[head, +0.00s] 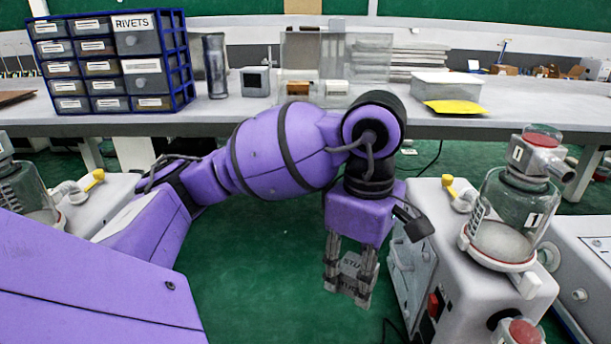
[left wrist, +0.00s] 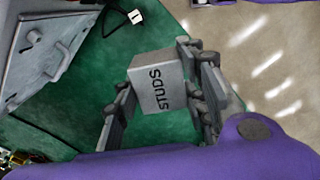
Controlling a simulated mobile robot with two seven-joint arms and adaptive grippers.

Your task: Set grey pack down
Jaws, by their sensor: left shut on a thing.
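My left gripper (head: 350,285) hangs from the purple arm in the middle of the head view, pointing down. It is shut on the grey pack (head: 350,265), a small box marked STUDS. In the left wrist view the grey pack (left wrist: 158,84) sits between the two fingers of the left gripper (left wrist: 160,95), with its lettered face showing. Green floor shows around and behind the pack, and no surface touches it in either view. My right gripper does not show.
A white pump unit with a glass canister (head: 505,215) stands just right of the gripper. Another canister (head: 25,190) is at the left edge. Behind is a long bench (head: 520,115) with a blue RIVETS drawer cabinet (head: 110,60), a yellow sheet (head: 455,107) and clear boxes.

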